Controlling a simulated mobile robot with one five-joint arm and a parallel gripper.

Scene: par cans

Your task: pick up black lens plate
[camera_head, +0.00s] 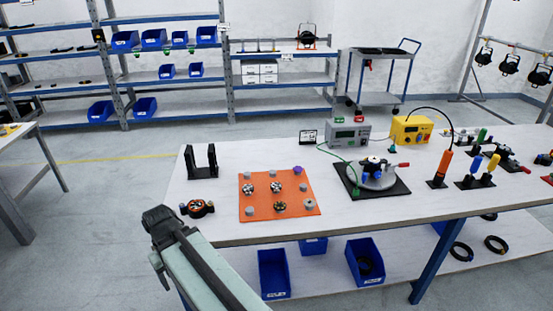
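I cannot tell for certain which thing is the black lens plate. A small round black piece with orange parts (197,208) lies on the near left of the white-topped table (330,228). A round silver-grey disc (372,175) with black and blue parts on it sits on a black square mat (397,187) at mid-table. My arm reaches up from the bottom of the view, its dark joint left of the table's near edge. No gripper fingers show.
An orange mat (262,212) holds several small round parts. A black upright bracket (201,163) stands at back left. A grey power box (345,137) and a yellow one (411,130) stand behind. Upright tools crowd the right. Blue bins (273,272) sit on the lower shelf.

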